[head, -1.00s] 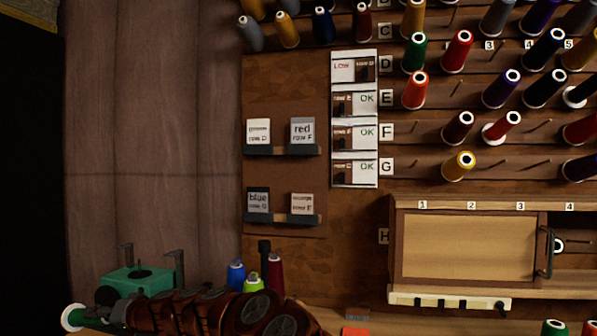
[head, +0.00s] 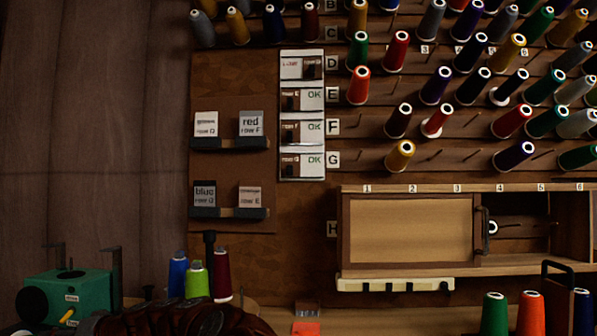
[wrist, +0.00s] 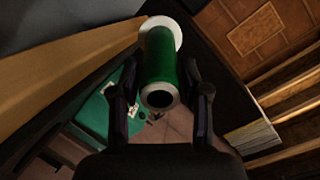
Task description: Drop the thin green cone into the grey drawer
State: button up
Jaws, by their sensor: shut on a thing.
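A dark green cone (wrist: 160,55) with pale ends is held in the wrist view. My gripper (wrist: 161,84) is shut on it, with one dark finger on each side. The held cone and my gripper are not visible in the head view; my dark arm links show at its bottom edge. I cannot make out a grey drawer in either view. Other green cones show in the head view: a dark one in row D (head: 359,49), a bright one on the bench (head: 197,281) and a dark one at bottom right (head: 495,315).
A teal winder (head: 70,292) stands at lower left, next to a blue cone (head: 178,273) and a maroon cone (head: 222,275). A cabinet with a sliding tan door (head: 410,228) sits under the thread wall. A dark upright handle (head: 558,300) rises at lower right.

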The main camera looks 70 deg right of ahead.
jog(key=shift+f+b, duration=0.45)
jog(key=shift+f, duration=0.8)
jog(key=o, duration=1.2)
jog(key=shift+c, duration=0.2)
jog(key=v, duration=1.2)
